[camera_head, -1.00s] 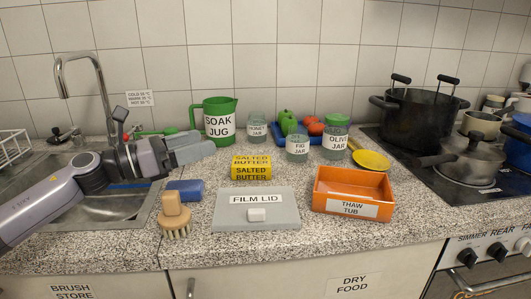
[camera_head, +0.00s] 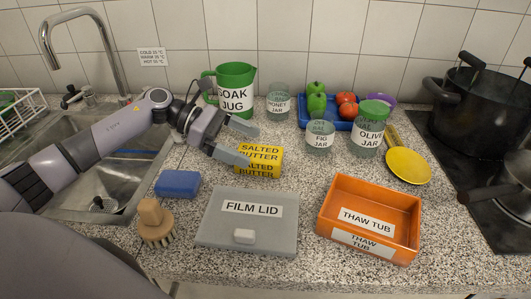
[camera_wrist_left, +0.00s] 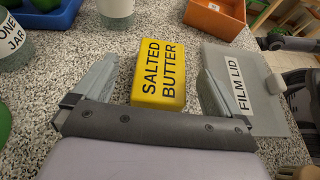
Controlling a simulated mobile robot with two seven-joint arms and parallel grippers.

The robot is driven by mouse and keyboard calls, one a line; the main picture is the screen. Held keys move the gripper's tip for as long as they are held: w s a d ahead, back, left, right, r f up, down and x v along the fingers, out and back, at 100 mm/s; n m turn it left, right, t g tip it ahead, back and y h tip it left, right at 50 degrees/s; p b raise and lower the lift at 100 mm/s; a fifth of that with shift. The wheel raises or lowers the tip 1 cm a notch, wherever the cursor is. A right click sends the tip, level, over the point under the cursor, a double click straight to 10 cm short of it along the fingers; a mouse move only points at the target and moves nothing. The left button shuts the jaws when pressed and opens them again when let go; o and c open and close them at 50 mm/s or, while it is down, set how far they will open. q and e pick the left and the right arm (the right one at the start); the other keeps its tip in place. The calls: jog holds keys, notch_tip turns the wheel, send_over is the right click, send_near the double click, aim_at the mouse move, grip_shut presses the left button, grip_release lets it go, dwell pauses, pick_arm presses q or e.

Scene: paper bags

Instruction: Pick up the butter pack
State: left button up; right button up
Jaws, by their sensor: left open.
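The yellow butter pack (camera_head: 262,160), marked SALTED BUTTER, lies on the speckled counter behind the grey film lid. My left gripper (camera_head: 249,145) is open, with its fingers pointing right toward the pack's left end. In the left wrist view the butter pack (camera_wrist_left: 159,75) lies ahead between the two spread fingers of the left gripper (camera_wrist_left: 158,85), with gaps on both sides. The fingers do not close on it. My right gripper is not in view.
The film lid (camera_head: 276,220) lies in front, the orange thaw tub (camera_head: 323,222) to the right. The soak jug (camera_head: 236,76) stands behind my gripper, with the fig jar (camera_head: 320,138) right of the pack. A blue sponge (camera_head: 178,184) and brush (camera_head: 154,222) lie left.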

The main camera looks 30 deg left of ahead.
aim_at(266, 153)
pick_arm(q)
jog(key=x, duration=0.2)
jog(key=p+x, duration=0.1)
jog(key=x, duration=0.1)
jog(key=shift+s+r, duration=0.15)
jog(key=shift+s, duration=0.1)
jog(key=shift+w+d+f, duration=0.2)
jog(key=shift+d+f, duration=0.1)
jog(key=shift+d, duration=0.2)
jog(key=c, duration=1.2)
jog(key=shift+c, duration=0.2)
jog(key=shift+r, duration=0.1)
notch_tip(266, 153, up, 10)
